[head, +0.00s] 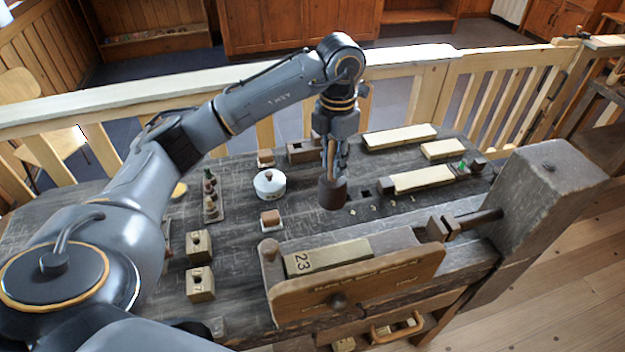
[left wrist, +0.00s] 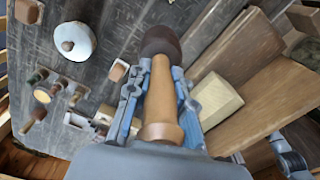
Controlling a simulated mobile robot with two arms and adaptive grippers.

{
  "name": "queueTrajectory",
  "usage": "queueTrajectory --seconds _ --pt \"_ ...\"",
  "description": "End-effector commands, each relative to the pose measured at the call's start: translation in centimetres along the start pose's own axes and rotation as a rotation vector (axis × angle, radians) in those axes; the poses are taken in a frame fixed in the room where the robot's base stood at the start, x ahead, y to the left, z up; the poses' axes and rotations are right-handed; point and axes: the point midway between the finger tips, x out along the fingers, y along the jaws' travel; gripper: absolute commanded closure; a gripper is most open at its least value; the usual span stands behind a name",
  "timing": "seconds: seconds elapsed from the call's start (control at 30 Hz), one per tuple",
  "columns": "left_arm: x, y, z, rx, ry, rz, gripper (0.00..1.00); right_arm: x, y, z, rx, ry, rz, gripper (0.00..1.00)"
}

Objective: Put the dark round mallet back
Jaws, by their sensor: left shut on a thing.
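The dark round mallet (head: 332,193) is in my left gripper (head: 334,150), with its dark head down and its handle up between the fingers. In the left wrist view the gripper (left wrist: 160,95) is shut around the pale wooden handle (left wrist: 163,110), and the dark head (left wrist: 160,42) lies beyond the fingertips. The head is low over the dark workbench (head: 240,235), by a dark square opening (head: 366,192). I cannot tell whether it touches the bench top. My right gripper is not seen.
A white round lidded pot (head: 269,184) stands left of the mallet. A vise (head: 350,285) holding a block marked 23 (head: 305,261) is in front. Pale boards (head: 420,179) lie to the right. A small rack of tools (head: 211,198) and wooden blocks (head: 200,284) stand left.

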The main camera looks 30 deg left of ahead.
Motion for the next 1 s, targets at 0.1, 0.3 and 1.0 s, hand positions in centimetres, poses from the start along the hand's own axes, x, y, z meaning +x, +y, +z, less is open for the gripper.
queueTrajectory --seconds 0.1,0.3,1.0 --pt "2.1 2.0 -1.1 -0.004 0.006 -0.001 1.0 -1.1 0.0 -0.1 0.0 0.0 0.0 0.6" --pt "4.6 3.8 -1.8 -0.001 0.001 -0.001 1.0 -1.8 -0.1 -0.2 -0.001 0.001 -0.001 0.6" --pt "9.2 4.8 -2.2 0.001 -0.001 0.0 1.0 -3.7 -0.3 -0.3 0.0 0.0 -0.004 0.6"
